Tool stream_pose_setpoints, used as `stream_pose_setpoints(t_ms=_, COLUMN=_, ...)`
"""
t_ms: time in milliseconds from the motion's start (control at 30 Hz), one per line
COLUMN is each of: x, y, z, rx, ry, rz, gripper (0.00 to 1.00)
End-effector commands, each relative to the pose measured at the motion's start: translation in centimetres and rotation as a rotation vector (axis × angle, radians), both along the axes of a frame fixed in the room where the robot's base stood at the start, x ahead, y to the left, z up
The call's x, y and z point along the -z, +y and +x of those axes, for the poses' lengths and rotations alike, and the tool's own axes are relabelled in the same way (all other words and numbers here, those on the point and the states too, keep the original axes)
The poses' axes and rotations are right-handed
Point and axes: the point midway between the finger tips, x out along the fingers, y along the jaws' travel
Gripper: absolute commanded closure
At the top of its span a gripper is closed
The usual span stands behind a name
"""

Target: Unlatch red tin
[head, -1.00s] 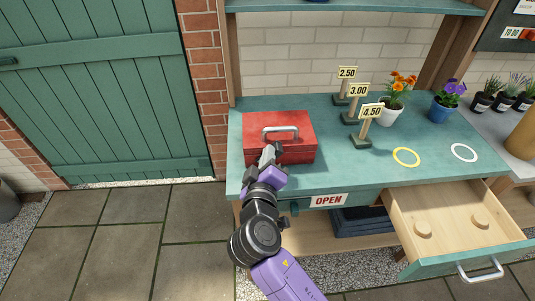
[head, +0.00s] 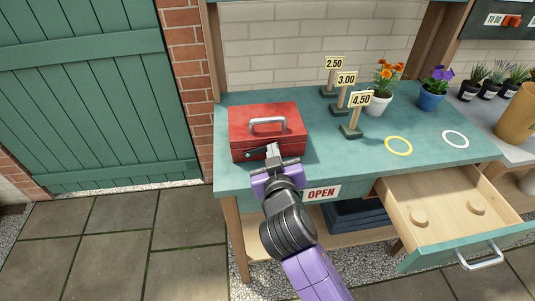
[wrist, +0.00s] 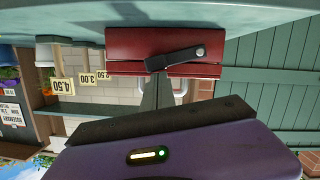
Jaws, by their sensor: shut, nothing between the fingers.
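The red tin (head: 267,121) stands on the green bench with its lid down and a silver handle (head: 268,125) on top. Its dark latch lever (head: 254,155) is on the front face and lies nearly level, slightly tilted. My gripper (head: 272,149) is shut and empty at the tin's front, by the lever's right end. In the wrist view, which is upside down, the tin (wrist: 130,43) shows with the lever (wrist: 175,57) pivoted at one end. My shut fingers (wrist: 156,94) reach to its free end; whether they touch is unclear.
Price signs (head: 351,117) and potted flowers (head: 379,98) stand right of the tin. An open drawer (head: 447,210) juts out at the right, below the bench. Paving lies clear at the left.

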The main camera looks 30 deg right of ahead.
Motion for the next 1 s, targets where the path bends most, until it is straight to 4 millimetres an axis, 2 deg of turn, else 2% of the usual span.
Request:
stream_pose_setpoints(t_ms=100, x=0.9, y=-0.6, z=-0.2, rx=0.003, ry=-0.025, rz=0.082, gripper=1.0)
stream_pose_setpoints(t_ms=400, x=1.7, y=-1.0, z=-0.3, rx=0.002, ry=-0.07, rz=0.22, gripper=1.0)
stream_pose_setpoints(t_ms=1000, x=1.9, y=-1.1, z=-0.4, rx=0.001, ry=-0.084, rz=0.265, gripper=1.0)
